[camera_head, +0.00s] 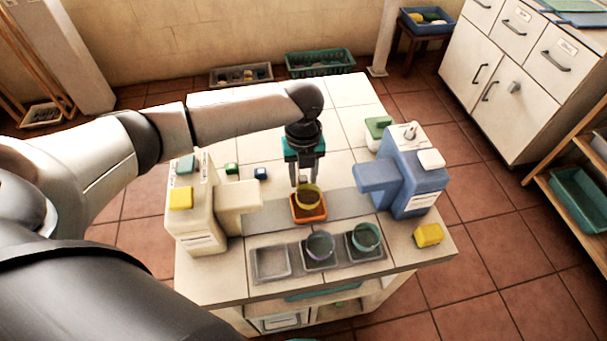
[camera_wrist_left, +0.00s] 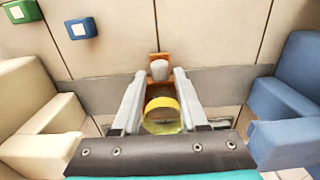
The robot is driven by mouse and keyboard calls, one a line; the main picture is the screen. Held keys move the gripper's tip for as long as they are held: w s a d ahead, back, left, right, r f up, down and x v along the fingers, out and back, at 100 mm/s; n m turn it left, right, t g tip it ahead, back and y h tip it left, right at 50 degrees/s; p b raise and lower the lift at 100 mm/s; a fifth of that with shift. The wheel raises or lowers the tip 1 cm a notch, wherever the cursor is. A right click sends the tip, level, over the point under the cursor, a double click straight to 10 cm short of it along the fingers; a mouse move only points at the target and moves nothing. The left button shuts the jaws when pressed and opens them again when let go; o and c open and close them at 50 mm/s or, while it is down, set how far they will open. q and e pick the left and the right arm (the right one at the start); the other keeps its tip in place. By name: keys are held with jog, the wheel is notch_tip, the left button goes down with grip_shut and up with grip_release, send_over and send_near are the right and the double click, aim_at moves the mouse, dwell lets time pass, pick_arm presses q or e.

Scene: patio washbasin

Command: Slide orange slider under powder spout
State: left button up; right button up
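The orange slider (camera_head: 309,214) sits on a grey strip (camera_head: 341,206) between two dispensers, with a yellow-rimmed cup (camera_head: 308,195) on it. In the wrist view the slider's orange back (camera_wrist_left: 159,58) carries a pale knob (camera_wrist_left: 159,70), in front of the yellow cup (camera_wrist_left: 161,106). My left gripper (camera_head: 303,183) points down over the slider. Its fingers are open, with the knob between the tips and gaps on both sides. The cream dispenser's spout (camera_head: 240,195) is to the left, the blue dispenser's spout (camera_head: 375,178) to the right. I cannot tell which gives powder. My right gripper is out of view.
A grey tray (camera_head: 292,272) at the counter's front holds two cups (camera_head: 320,246) and has an empty left slot. A yellow block (camera_head: 428,235) lies at the right corner. Small green (camera_head: 231,168) and blue (camera_head: 261,173) blocks lie behind the cream dispenser.

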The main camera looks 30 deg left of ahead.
pick_arm(q)
grip_shut()
dwell(1.1)
